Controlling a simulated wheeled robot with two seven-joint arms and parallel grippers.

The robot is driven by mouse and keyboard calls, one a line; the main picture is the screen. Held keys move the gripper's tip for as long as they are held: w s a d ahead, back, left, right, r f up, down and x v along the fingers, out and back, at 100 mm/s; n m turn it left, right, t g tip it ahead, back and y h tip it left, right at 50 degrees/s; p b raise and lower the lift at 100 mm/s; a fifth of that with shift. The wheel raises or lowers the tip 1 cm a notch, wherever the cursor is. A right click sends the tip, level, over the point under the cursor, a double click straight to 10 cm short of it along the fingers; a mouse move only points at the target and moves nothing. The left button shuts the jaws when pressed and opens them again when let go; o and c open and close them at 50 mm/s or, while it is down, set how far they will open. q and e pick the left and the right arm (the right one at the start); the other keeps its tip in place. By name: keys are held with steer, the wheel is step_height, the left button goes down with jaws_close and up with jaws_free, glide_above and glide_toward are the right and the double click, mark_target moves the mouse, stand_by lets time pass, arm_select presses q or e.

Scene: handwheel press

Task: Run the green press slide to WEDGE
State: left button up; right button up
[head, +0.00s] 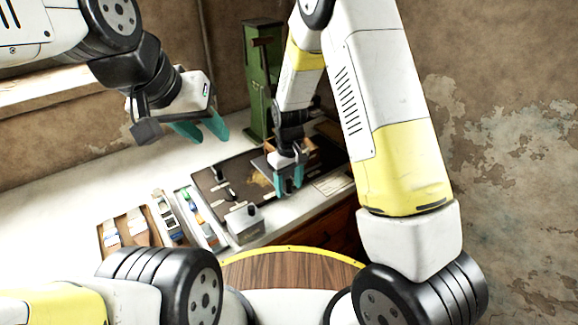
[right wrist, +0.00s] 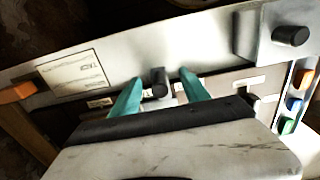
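The green press (head: 262,85) stands upright at the back of the bench, partly behind my right arm. Its slide and any scale word are too small or hidden to make out. My right gripper (head: 290,182) points down over the front part of the dark board (head: 212,184). In the right wrist view its teal fingers (right wrist: 160,96) are apart, with a black knob (right wrist: 158,82) between them and gaps on both sides. I cannot tell how far below the fingertips the knob is. My left gripper (head: 203,130) is open and empty, raised above the bench's left part.
A grey box (head: 243,224) with a black knob stands at the front edge. Left of it are a tray of coloured pieces (head: 190,205) and a brown tray (head: 112,238). A printed card (head: 333,185) lies right of my right gripper. The bench's far left is clear.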

jaws_close()
steer(key=shift+w+d, duration=0.8)
steer(key=shift+d, duration=0.3)
steer(key=shift+w+d, duration=0.8)
steer(key=shift+d, duration=0.25)
steer(key=shift+w+d, duration=0.8)
steer(key=shift+d, duration=0.3)
steer(key=shift+o, duration=2.3)
jaws_free()
steer(key=shift+r, duration=0.1)
step_height(320, 180, up, 8)
